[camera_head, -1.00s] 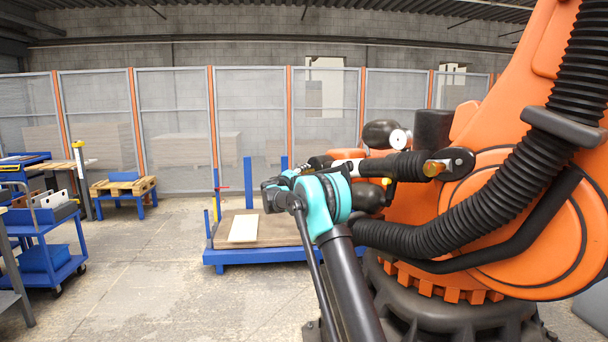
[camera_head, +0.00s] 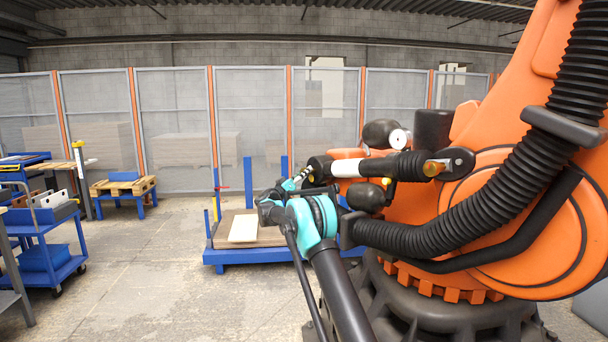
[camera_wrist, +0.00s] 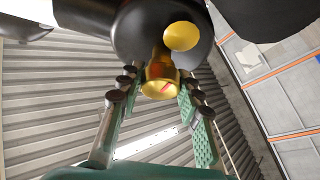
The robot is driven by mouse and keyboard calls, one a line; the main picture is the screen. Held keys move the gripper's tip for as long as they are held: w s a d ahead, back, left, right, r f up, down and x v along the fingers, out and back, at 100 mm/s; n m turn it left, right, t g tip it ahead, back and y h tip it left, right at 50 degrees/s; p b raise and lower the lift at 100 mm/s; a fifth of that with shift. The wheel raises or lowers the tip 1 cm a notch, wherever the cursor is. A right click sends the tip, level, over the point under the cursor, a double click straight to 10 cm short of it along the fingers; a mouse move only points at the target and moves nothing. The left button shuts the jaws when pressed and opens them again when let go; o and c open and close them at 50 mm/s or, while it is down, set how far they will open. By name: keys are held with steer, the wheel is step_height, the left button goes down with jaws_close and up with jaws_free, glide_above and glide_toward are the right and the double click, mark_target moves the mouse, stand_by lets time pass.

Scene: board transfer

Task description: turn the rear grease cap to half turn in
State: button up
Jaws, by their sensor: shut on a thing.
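My gripper (camera_head: 307,173) is at the black end of the orange robot's arm (camera_head: 348,168) in the head view. In the wrist view, a brass grease cap (camera_wrist: 158,84) with a red mark on its face stands between the two finger rows of my gripper (camera_wrist: 157,88). The fingers are shut on this cap, which sits under a dark rounded housing (camera_wrist: 145,30). A second round yellow cap (camera_wrist: 181,36) is just above it on the housing. In the head view the held cap is hidden. Another brass cap (camera_head: 433,168) shows further right, clear of my gripper.
The big orange robot (camera_head: 500,215) with thick black hoses fills the right side. A blue-framed platform (camera_head: 235,255) with a pale board (camera_head: 244,228) stands behind my arm. Blue carts stand at left. The floor at left centre is open; a mesh fence runs behind.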

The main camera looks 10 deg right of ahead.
steer(key=shift+m+g+h, duration=0.3)
steer(key=shift+m+h, duration=0.1)
steer(key=shift+m, duration=0.3)
steer(key=o, duration=1.2)
steer(key=shift+c, duration=0.2)
steer(key=shift+a, duration=0.1)
steer(key=v, duration=1.2)
